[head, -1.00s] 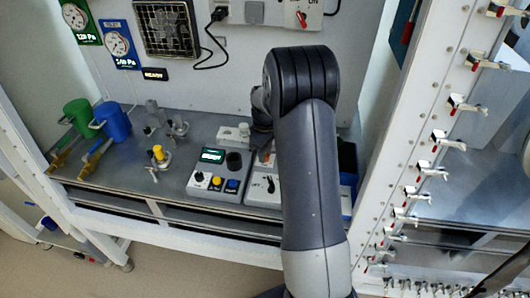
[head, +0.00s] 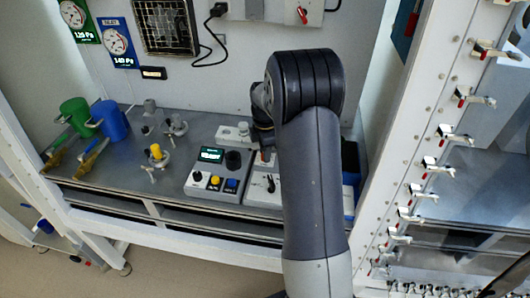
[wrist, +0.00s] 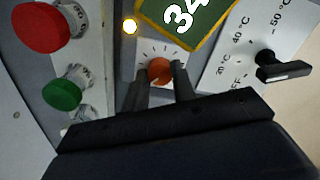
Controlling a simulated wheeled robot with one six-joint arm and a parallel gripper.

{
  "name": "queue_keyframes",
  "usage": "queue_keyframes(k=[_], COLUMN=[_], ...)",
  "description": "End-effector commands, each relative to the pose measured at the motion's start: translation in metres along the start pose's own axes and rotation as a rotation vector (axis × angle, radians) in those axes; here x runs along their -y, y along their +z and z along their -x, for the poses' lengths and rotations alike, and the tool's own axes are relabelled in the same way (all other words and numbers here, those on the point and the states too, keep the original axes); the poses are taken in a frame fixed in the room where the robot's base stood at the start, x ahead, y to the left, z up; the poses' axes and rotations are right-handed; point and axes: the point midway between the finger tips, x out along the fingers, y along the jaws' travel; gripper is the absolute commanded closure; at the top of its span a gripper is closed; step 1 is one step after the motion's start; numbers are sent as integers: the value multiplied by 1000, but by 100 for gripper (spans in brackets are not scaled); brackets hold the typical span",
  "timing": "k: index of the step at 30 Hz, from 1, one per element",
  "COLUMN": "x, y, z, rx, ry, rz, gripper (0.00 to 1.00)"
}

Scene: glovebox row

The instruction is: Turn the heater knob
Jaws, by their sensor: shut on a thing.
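In the wrist view, my gripper (wrist: 161,78) is shut on a round orange knob (wrist: 159,68), one finger on each side. The knob sits on a pale plate with tick marks, below a green display (wrist: 188,22) reading 34. That black knob also shows in the head view (head: 270,184). My arm hides most of my gripper in the head view. No label naming the heater is readable.
A red button (wrist: 42,25) and a green button (wrist: 62,95) stand left of my gripper. In the head view, a control box (head: 212,172) stands left of my arm, with a yellow-topped fitting (head: 156,152) and blue (head: 113,120) and green (head: 76,116) cans farther left.

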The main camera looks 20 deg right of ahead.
Motion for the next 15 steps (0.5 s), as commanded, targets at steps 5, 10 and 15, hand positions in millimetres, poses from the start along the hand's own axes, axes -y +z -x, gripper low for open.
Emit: queue_keyframes(k=[5,10,15], x=[0,0,0], y=[0,0,0], z=[0,0,1], rx=[0,0,0], ry=[1,1,1], rz=[90,142,164], gripper=[98,98,98])
